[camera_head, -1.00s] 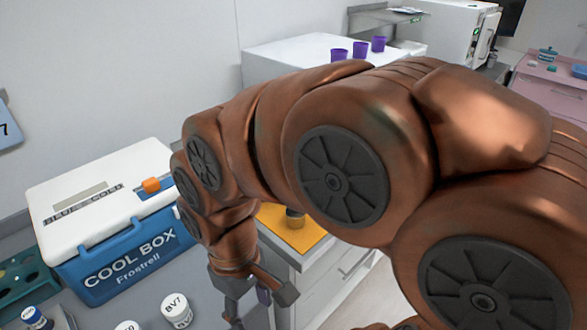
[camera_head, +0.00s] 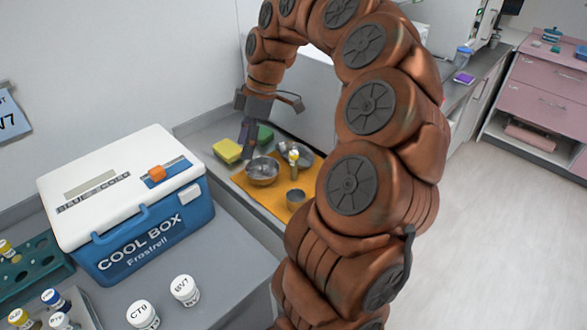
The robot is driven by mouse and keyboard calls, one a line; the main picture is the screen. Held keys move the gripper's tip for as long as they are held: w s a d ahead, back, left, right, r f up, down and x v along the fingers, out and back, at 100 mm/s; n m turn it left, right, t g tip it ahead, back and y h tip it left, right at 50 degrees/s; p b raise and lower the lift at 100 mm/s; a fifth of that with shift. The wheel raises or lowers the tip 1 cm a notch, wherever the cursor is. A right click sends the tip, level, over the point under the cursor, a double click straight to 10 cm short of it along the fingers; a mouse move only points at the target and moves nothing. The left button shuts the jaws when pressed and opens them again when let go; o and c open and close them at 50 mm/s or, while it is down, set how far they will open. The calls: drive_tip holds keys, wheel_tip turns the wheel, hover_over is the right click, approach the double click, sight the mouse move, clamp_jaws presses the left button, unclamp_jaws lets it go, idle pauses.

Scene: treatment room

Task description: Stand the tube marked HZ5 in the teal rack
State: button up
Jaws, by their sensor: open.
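The teal rack (camera_head: 38,262) is at the left edge, partly cut off, with several empty holes and a yellow-capped tube (camera_head: 8,250) in it. Several capped tubes stand in a grey tray at the bottom left, among them a blue-capped one (camera_head: 52,298) and a yellow-capped one (camera_head: 18,318). A white and yellow tube-like item (camera_head: 293,158) is upright at a metal bowl on the orange mat. I cannot read HZ5 on any of them. My gripper (camera_head: 268,121) is open and empty, above the back of the mat.
A blue and white cool box (camera_head: 150,235) stands beside the rack. Two white-lidded jars, CT9 (camera_head: 143,315) and BV7 (camera_head: 185,290), are in front. The orange mat (camera_head: 258,197) holds metal bowls (camera_head: 262,171) and a small cup (camera_head: 296,199); yellow (camera_head: 227,151) and green sponge-like blocks lie behind.

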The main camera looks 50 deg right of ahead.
hover_over(294, 153)
drive_tip(key=w+a, duration=0.1)
drive_tip(key=a, duration=0.4)
wheel_tip(294, 153, down, 3)
drive_tip(key=shift+n+t, duration=0.3)
drive_tip(key=shift+n, duration=0.1)
drive_tip(key=d+f, duration=0.1)
drive_tip(key=d, duration=0.1)
drive_tip(key=s+d+f, duration=0.1)
drive_tip(key=d, duration=0.3)
drive_tip(key=shift+s+d+f, duration=0.15)
drive_tip(key=shift+s+f, duration=0.15)
drive_tip(key=shift+f, duration=0.1)
drive_tip(key=shift+s+d+f, duration=0.15)
drive_tip(key=shift+d+f, duration=0.05)
drive_tip(key=shift+d, duration=0.1)
drive_tip(key=shift+a+p+x, duration=0.2)
drive_tip(key=shift+p+x, duration=1.55)
drive_tip(key=shift+x, duration=2.1)
drive_tip(key=shift+r, duration=0.15)
clamp_jaws()
